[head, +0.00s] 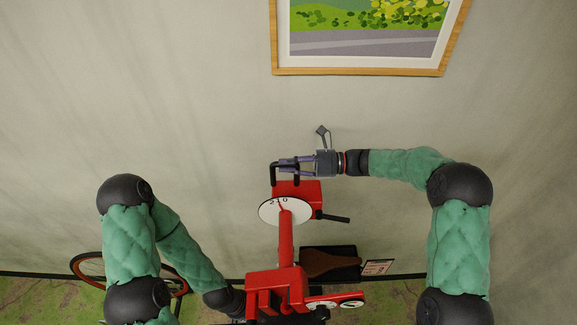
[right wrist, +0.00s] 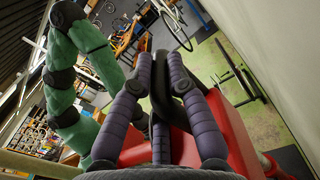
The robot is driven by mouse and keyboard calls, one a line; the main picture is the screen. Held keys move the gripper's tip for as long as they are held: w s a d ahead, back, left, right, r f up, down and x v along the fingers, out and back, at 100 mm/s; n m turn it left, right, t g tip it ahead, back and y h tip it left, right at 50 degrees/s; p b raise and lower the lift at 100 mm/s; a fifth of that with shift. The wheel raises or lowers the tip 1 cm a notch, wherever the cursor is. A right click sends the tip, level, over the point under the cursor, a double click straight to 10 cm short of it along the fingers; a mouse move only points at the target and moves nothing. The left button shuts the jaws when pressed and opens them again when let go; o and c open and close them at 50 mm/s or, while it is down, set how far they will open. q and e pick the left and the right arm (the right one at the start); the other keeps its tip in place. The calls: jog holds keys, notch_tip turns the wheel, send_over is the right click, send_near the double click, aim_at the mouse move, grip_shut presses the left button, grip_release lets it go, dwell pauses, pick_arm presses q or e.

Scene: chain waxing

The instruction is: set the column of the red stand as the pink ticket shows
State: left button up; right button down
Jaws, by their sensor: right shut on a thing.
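The red stand has an upright red column (head: 286,240) with a white round dial (head: 270,211) near its top; the dial seems to read 210. A black bent handle (head: 274,177) rises from the red head (head: 308,190). My right gripper (head: 285,165) is shut on this handle; in the right wrist view its purple padded fingers close around the black bar (right wrist: 159,85). A small pale pinkish card (head: 377,267), perhaps the ticket, is right of the column; its print is too small to read. My left arm reaches down behind the stand's left side; its fingers cannot be made out.
A red clamp part (head: 276,282) is low on the stand. A black lever (head: 333,218) sticks out right of the dial. A dark box (head: 345,250) with a brown saddle-like thing lies behind. A bicycle wheel (head: 88,275) stands at left. A framed picture (head: 365,72) hangs on the wall.

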notch_tip(320, 180, up, 13)
jog(key=p, duration=0.5)
jog(key=shift+f, duration=0.15)
jog(key=c, duration=1.2)
grip_release()
jog(key=shift+d+f, duration=0.1)
jog(key=shift+f, duration=0.05)
jog(key=d, duration=1.2)
